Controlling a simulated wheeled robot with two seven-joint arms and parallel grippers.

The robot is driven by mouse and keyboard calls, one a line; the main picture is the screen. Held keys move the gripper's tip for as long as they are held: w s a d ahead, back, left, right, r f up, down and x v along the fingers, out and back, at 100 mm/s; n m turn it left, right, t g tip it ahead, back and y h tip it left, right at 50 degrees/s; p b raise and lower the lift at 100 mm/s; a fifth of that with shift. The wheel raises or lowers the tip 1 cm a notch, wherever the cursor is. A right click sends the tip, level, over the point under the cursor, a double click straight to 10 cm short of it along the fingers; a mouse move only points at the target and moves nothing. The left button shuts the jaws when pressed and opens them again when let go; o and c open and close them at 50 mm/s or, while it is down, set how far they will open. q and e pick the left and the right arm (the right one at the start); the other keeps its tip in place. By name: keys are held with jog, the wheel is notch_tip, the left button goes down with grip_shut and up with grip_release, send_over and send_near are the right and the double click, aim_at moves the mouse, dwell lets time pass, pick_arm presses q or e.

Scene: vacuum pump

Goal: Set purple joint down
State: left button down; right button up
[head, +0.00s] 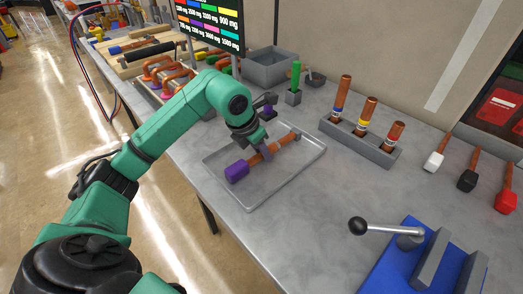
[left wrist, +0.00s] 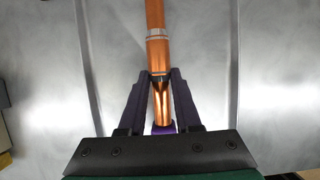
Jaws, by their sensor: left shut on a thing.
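The purple joint is a copper tube with a purple end (head: 237,171), lying along a grey metal tray (head: 263,196) in the head view. My left gripper (head: 262,152) reaches down over the tray and is shut on the copper tube. In the left wrist view the gripper's fingers (left wrist: 161,80) close on both sides of the copper tube (left wrist: 157,50), which has a pale ring. The purple end (left wrist: 163,129) shows partly below, behind the gripper. Whether the tube rests on the tray or is held just above it, I cannot tell. My right gripper is not in view.
A rack (head: 358,143) with several copper tubes stands right of the tray. A blue vise (head: 425,262) with a lever is at the front right. Mallets (head: 436,160) lie at the right. A grey bin (head: 270,68) and orange-handled parts (head: 165,72) are behind.

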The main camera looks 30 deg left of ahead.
pick_arm(q)
jog(key=c, duration=0.6)
grip_release()
jog(key=v, duration=1.2)
jog(key=shift+r, duration=0.1)
